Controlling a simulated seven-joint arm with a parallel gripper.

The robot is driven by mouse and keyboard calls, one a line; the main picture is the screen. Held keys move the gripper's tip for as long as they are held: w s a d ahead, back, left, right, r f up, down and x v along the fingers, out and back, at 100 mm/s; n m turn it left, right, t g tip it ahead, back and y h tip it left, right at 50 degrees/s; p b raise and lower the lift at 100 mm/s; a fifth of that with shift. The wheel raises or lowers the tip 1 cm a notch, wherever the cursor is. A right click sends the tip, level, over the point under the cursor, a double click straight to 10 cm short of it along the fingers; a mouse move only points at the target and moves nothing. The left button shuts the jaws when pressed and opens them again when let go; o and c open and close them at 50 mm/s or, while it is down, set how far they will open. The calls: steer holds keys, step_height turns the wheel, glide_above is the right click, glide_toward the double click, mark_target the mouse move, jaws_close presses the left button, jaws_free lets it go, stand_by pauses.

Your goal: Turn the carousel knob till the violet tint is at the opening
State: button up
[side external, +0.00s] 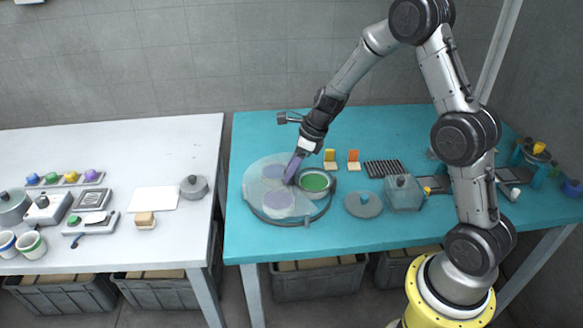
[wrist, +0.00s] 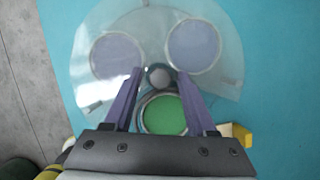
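The carousel (side external: 258,205) is a round disc under a clear cover on the teal table; it also shows in the wrist view (wrist: 90,92). The green tint (side external: 315,182) sits at the opening on the right in the side view, and at the bottom in the wrist view (wrist: 163,114). Two pale violet-grey tints (wrist: 117,55) (wrist: 194,46) lie under the cover; their exact hues are hard to tell. The grey knob (wrist: 159,76) is at the centre. My gripper (side external: 289,180) points down there, its purple fingers open on either side of the knob, with small gaps showing.
The teal table's front strip is clear. A white table (side external: 110,247) stands left.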

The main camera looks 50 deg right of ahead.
jaws_close()
